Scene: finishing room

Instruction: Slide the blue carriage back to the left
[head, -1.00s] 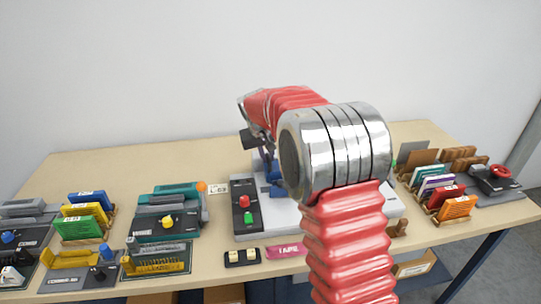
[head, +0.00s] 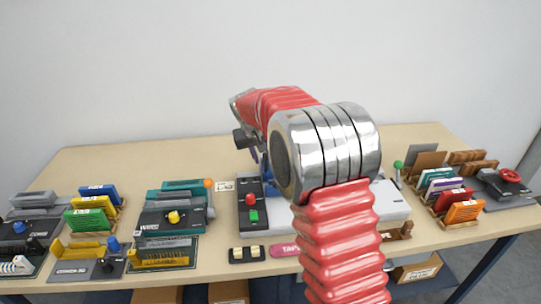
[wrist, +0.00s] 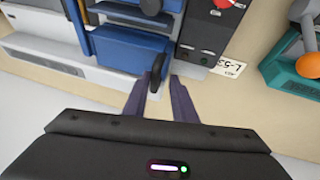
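The blue carriage (wrist: 130,48) sits on the light grey bed of a bench machine (wrist: 60,62), close beside the dark control box (wrist: 208,35) in the wrist view. A black upright handle (wrist: 157,74) stands at its near edge. My gripper (wrist: 160,78) has its two dark fingers apart. The handle is at the fingertips, near the left finger in the wrist view, with a gap toward the right finger. I cannot tell whether they touch. In the head view my red arm hides most of the carriage (head: 263,187) and the fingertips.
A teal machine with an orange ball (head: 208,183) stands left of the control box (head: 250,212). A pink tag (head: 286,250) and a small two-switch block (head: 246,253) lie in front. Racks of coloured cards (head: 464,211) stand on the right. The back of the table is clear.

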